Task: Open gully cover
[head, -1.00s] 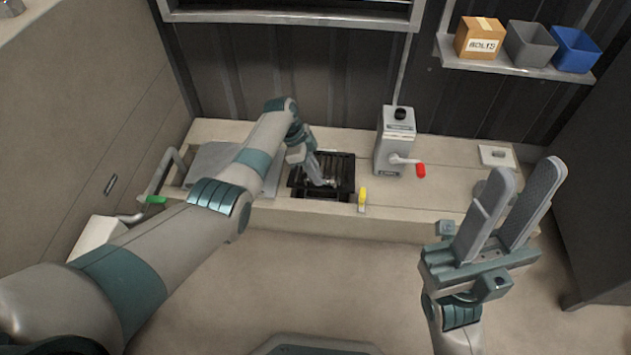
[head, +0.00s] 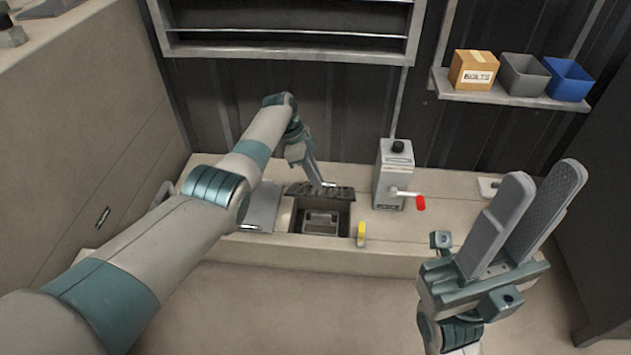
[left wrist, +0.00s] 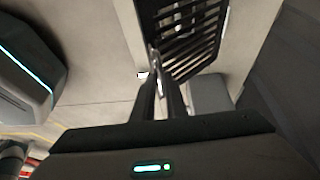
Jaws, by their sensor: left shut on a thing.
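The gully cover (head: 335,193), a dark slatted grate, is tilted up behind its square opening (head: 298,215) in the bench top. In the left wrist view the slatted cover (left wrist: 190,38) is at the top, with its bars in sight. My left gripper (head: 320,184) is shut on the cover at its raised edge; the fingers also show in the left wrist view (left wrist: 156,62). A grey frame-like part (head: 320,222) is visible down in the opening. My right gripper (head: 520,225) is open and empty, in the air at the right.
A grey box with a red-handled crank (head: 393,175) stands right of the opening. A yellow tab (head: 361,234) is at the opening's front right. A grey plate (head: 262,208) lies to the left. A shelf (head: 512,99) holds a cardboard box and two bins.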

